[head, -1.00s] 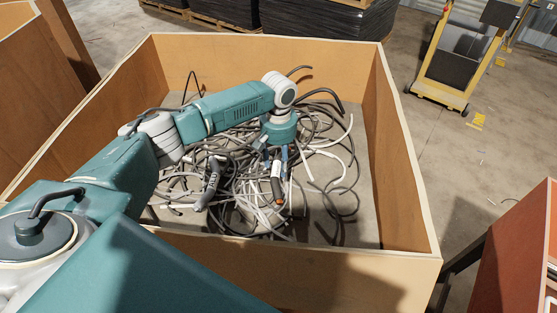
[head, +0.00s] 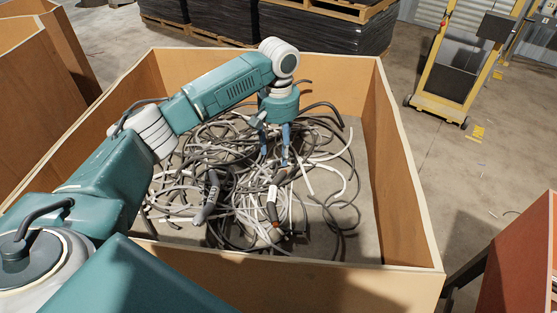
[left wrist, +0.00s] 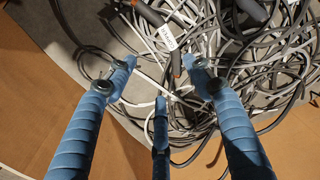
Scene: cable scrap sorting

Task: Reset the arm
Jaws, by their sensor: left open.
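My left arm reaches over a wooden crate (head: 290,254) from the left of the head view. Its gripper (head: 275,157) points down above a tangled pile of grey, black and white cable scrap (head: 240,195). In the left wrist view the blue fingers of the gripper (left wrist: 158,80) are spread apart with nothing between them. Below them lie the cables (left wrist: 200,50), among them a thick dark piece with a white label (left wrist: 168,38). That labelled piece also lies in the pile in the head view (head: 271,208). My right gripper is in neither view.
The crate walls (head: 405,190) rise around the pile. Another wooden crate (head: 30,80) stands at left and a reddish-brown panel (head: 520,250) at right. A yellow cart (head: 450,75) and black wrapped pallets (head: 320,30) stand behind. Bare concrete floor shows at right.

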